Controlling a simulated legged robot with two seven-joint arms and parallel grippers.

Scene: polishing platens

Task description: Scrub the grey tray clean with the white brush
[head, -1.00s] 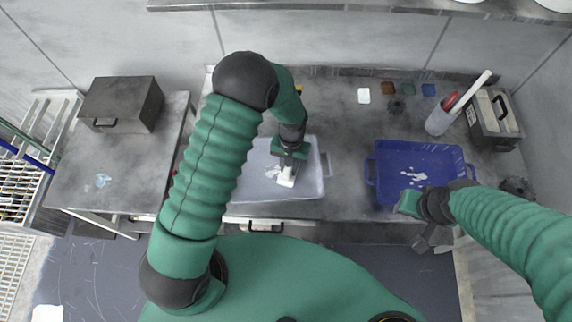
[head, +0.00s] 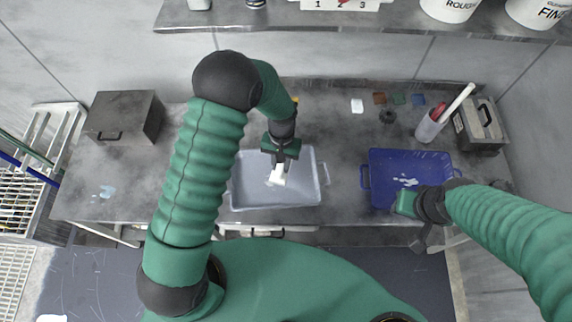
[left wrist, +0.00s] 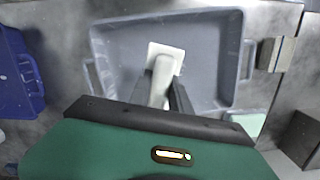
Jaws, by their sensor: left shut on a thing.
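The grey tray (head: 302,187) lies on the bench left of centre in the head view and fills much of the left wrist view (left wrist: 212,60). My left gripper (head: 281,160) is over it, shut on the white brush (head: 278,176). In the left wrist view the brush's pale handle is between the fingers (left wrist: 162,92), and its white head (left wrist: 166,52) is over the tray floor. I cannot tell whether it touches. A faint white smear shows near the brush in the head view. My right gripper (head: 425,238) is at the bench's front edge, its jaws unclear.
A blue tray (head: 366,176) with white marks is on the right. Behind it are a cup (head: 430,128) holding tools, small coloured pads and a dark metal box (head: 480,128). Another dark box (head: 122,117) stands at the left. A shelf (head: 400,22) with white buckets runs above the back.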

